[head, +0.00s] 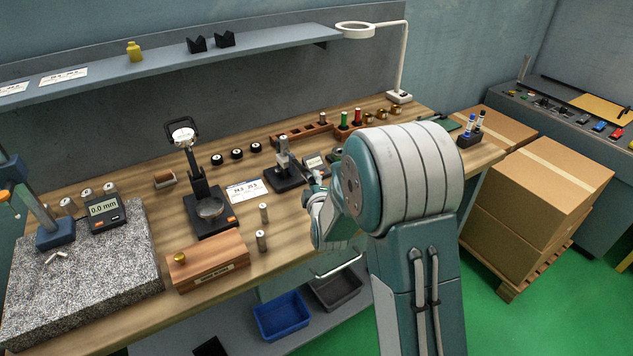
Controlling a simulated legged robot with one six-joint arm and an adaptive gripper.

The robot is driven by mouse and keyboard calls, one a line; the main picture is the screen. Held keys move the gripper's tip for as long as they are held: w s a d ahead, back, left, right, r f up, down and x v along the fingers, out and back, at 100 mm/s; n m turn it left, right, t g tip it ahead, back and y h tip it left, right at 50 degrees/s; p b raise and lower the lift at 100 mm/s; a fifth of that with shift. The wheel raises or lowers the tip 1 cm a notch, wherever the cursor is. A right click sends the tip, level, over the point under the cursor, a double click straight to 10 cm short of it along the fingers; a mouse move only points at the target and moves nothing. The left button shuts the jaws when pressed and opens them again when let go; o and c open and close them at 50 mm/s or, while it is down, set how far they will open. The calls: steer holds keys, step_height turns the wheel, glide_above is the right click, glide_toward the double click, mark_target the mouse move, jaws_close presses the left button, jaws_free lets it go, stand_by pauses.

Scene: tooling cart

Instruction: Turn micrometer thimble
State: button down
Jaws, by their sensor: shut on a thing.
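The micrometer (287,163) stands upright in a dark stand on the wooden bench, near the middle of the view, with a small display unit (314,164) beside it. My arm reaches in from the right. My gripper (313,180) is at the right side of the micrometer stand, small in the view and partly hidden by my own wrist. It is shut on the micrometer's thimble, which is too small and covered to make out clearly.
A white card (247,190) lies left of the stand. A dial gauge stand (211,212) is further left. Two metal cylinders (262,240) stand in front, near a wooden box (208,262). A granite plate (80,285) fills the left end.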

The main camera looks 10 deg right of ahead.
steer(key=m, duration=0.1)
steer(key=m+g+y, duration=0.1)
steer(key=m, duration=0.1)
steer(key=m+g+y, duration=0.1)
steer(key=m, duration=0.1)
steer(key=shift+a+f, duration=0.1)
steer(key=shift+a, duration=0.15)
steer(key=m+g+y, duration=0.1)
steer(key=m+y, duration=0.1)
steer(key=m, duration=0.1)
steer(key=shift+m+g, duration=0.3)
steer(key=shift+m, duration=0.1)
steer(key=shift+y, duration=0.4)
steer(key=shift+m, duration=0.3)
steer(key=shift+w+r, duration=0.1)
steer(key=shift+r, duration=0.2)
steer(key=c, duration=0.8)
jaws_free()
steer(key=shift+f, duration=0.1)
steer(key=v, duration=1.2)
